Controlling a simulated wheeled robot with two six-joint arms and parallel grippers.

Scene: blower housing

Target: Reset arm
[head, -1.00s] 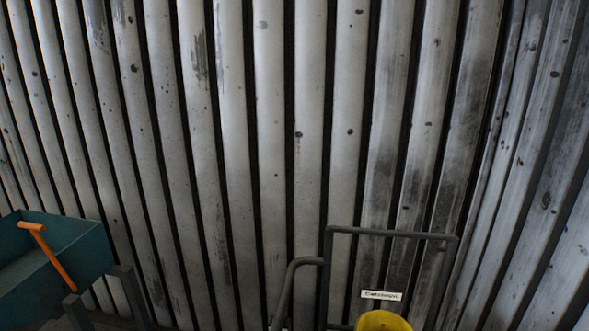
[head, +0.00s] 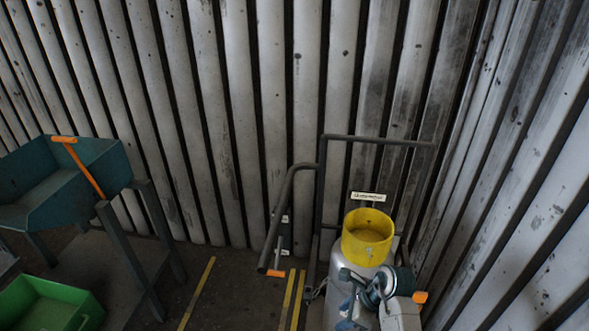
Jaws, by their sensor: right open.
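My right gripper (head: 352,298) is at the bottom right of the head view, in front of a silver gas cylinder (head: 337,292) with a yellow collar (head: 367,238). It is open, and I see nothing between its fingers. It is small and partly confused with the cylinder behind it, so I cannot tell whether they touch. My left gripper is not in view.
A dark tubular cart frame (head: 320,190) with a small label (head: 368,197) stands around the cylinder. A teal bin (head: 60,185) with an orange-handled bar (head: 80,168) is at left on a stand. A green crate (head: 85,312) is below it. Corrugated walls close the back and right.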

